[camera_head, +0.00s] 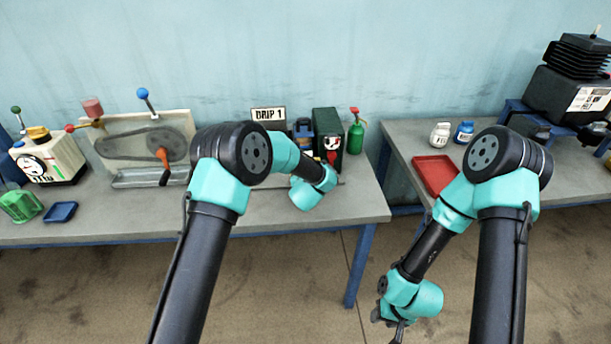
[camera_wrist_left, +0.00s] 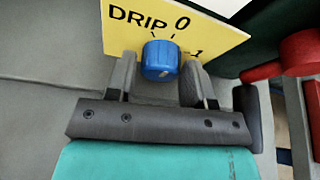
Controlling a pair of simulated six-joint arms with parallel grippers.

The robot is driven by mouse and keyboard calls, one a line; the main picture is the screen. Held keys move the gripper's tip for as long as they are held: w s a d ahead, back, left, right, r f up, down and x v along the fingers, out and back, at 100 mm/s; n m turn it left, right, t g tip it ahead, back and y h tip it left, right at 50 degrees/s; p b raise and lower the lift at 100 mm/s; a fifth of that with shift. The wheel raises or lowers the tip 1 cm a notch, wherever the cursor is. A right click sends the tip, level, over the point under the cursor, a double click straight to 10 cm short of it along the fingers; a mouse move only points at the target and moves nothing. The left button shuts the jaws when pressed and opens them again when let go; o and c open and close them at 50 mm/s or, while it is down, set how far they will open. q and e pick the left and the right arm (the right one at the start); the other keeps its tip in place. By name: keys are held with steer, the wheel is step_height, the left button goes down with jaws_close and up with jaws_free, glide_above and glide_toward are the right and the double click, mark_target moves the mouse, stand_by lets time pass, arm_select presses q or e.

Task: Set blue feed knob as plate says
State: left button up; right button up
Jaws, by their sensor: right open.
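The blue knob (camera_wrist_left: 161,60) sits in front of a yellow panel (camera_wrist_left: 125,42) marked DRIP, 0 and 1 in the left wrist view. Short dark ticks fan out above the knob; I cannot clearly tell which mark it points to. My left gripper (camera_wrist_left: 160,72) has its fingers on either side of the knob, with a slim gap at the left finger. In the head view my left arm hides the knob and the left fingertips. A white plate (camera_head: 269,114) reading DRIP 1 stands behind that arm. My right gripper (camera_head: 399,331) is low, away from the tables, open and empty.
A belt-drive board (camera_head: 130,158) stands left. A red tray (camera_head: 434,173) and small bottles (camera_head: 440,135) sit on the right table. A gap separates the tables.

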arm_select(q)
steer(key=c, duration=0.6)
steer(key=shift+o, duration=0.2)
steer(key=shift+y, duration=0.3)
steer(key=m+y, duration=0.1)
steer(key=m, duration=0.1)
steer(key=shift+d+m, duration=0.15)
steer(key=shift+m, duration=0.15)
steer(key=shift+m+y, duration=0.9)
steer(key=shift+m, duration=0.1)
steer(key=o, duration=0.9)
